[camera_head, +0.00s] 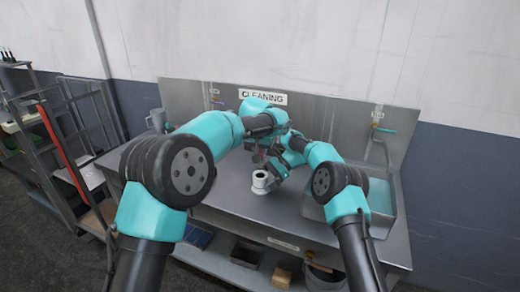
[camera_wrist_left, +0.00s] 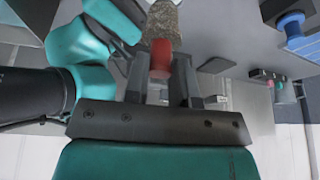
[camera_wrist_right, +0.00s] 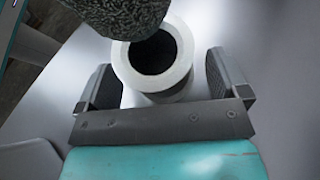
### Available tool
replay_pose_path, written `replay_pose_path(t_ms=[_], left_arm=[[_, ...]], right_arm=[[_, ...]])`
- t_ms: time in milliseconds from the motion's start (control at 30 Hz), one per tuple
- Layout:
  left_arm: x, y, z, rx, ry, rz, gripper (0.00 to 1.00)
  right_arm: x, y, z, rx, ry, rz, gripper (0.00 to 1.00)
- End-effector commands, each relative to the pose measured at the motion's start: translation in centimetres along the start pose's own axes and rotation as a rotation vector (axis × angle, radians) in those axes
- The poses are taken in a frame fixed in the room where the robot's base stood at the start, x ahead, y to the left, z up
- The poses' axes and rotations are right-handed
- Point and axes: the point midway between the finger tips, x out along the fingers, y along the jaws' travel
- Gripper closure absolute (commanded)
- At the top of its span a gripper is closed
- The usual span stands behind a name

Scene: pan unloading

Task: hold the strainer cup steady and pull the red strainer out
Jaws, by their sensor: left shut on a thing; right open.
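The white strainer cup (camera_head: 260,181) stands upright on the metal table. In the right wrist view the cup (camera_wrist_right: 178,80) shows a dark, empty-looking opening. My right gripper (camera_wrist_right: 163,78) is open, with one finger on each side of the cup; I cannot tell whether they touch it. My left gripper (camera_wrist_left: 160,62) is shut on the red handle (camera_wrist_left: 160,52) of the strainer. The strainer's grey speckled mesh body (camera_wrist_left: 165,22) points away from the fingers. In the right wrist view this body (camera_wrist_right: 115,12) is outside the cup, in front of its upper-left rim.
The metal table (camera_head: 235,205) has free room around the cup. A sink basin (camera_head: 381,197) is at the right end. A backsplash with a CLEANING sign (camera_head: 263,97) stands behind. A shelf rack (camera_head: 85,120) is at the left.

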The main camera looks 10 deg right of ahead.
Motion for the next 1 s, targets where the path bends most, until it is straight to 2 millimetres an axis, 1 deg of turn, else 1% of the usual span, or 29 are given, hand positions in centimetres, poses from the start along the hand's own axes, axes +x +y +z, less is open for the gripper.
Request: replay_pose_path(t_ms=[367,600,1000], left_arm=[[0.0,0.0,0.0,0.000,0.000,0.000,1.00],[0.0,0.0,0.0,0.000,0.000,0.000,1.00],[0.0,0.0,0.0,0.000,0.000,0.000,1.00]], right_arm=[[-5.6,0.0,-0.1,-0.001,0.002,-0.004,0.07],[-8.4,0.0,-0.1,-0.001,0.002,-0.003,0.07],[-10.6,-0.1,-0.1,0.000,-0.001,-0.003,0.07]])
